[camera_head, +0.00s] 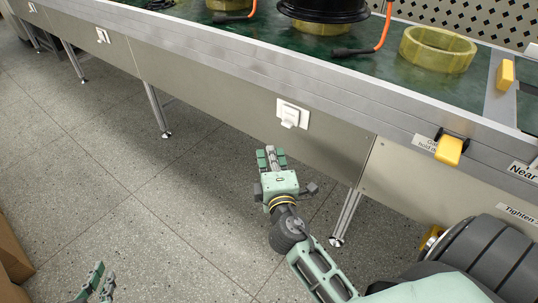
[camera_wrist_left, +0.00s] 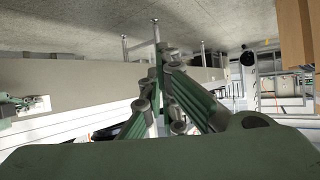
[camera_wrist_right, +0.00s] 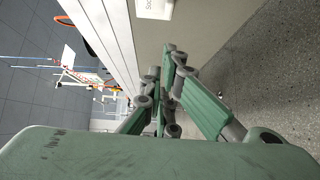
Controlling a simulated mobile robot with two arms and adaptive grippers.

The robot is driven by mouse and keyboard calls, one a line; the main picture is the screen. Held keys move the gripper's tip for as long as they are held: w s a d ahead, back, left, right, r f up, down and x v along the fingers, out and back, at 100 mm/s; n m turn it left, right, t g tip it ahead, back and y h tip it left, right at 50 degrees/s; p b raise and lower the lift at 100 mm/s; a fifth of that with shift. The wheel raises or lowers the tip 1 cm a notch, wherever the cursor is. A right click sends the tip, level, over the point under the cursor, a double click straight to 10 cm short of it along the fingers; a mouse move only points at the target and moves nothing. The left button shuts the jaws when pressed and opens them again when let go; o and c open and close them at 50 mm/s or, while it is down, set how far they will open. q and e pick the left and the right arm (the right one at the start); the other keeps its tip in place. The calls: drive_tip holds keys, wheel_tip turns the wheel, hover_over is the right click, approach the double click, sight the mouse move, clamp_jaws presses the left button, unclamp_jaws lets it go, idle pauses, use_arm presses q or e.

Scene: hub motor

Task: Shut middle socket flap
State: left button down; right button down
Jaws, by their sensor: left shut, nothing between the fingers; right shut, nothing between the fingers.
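Three white sockets show on the bench's front panel in the head view: a far left one (camera_head: 30,7), a middle one (camera_head: 102,36) and a near right one (camera_head: 291,114). The near one has a flap (camera_head: 289,122) that seems to stick out from the panel. The middle one's flap is too small to judge. My right gripper (camera_head: 269,152) is shut and empty, below and left of the near socket, apart from it. Part of a white socket (camera_wrist_right: 155,7) shows at the top of the right wrist view. My left gripper (camera_head: 98,277) is shut and empty at bottom left.
The bench front (camera_head: 210,92) runs diagonally across the head view, with metal legs (camera_head: 157,108) below. A yellow holder (camera_head: 449,150) juts from its edge at right. Yellow rings (camera_head: 438,48) and orange cables lie on top. The floor in front is clear; brown boxes (camera_head: 10,245) stand at left.

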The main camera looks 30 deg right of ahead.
sight(289, 117)
use_arm(q)
drive_tip(key=shift+w+d+r+t, duration=0.2)
drive_tip(key=shift+w+r+t, duration=0.15)
drive_tip(key=shift+r, duration=0.15)
drive_tip(key=shift+w+d+r+t, duration=0.15)
drive_tip(key=shift+w+r+t, duration=0.15)
drive_tip(key=shift+r, duration=0.2)
use_arm(e)
drive_tip(key=w+d, duration=0.6)
drive_tip(key=w, duration=0.1)
drive_tip(key=shift+w+f, duration=0.2)
use_arm(q)
drive_tip(key=shift+w+b, duration=0.1)
drive_tip(key=shift+b, duration=0.25)
use_arm(e)
drive_tip(key=shift+d, duration=0.1)
use_arm(q)
wheel_tip(289, 117, up, 11)
drive_tip(key=w+d+t+h+b, duration=0.1)
drive_tip(key=d+t+h+b, duration=0.1)
drive_tip(key=t, duration=0.4)
drive_tip(key=shift+w+r, duration=0.15)
drive_tip(key=shift+w, duration=0.25)
use_arm(e)
drive_tip(key=shift+w+d+n+h, duration=0.2)
drive_tip(key=shift+d+n+h, duration=0.1)
drive_tip(key=shift+d, duration=0.3)
use_arm(q)
drive_tip(key=shift+a, duration=0.15)
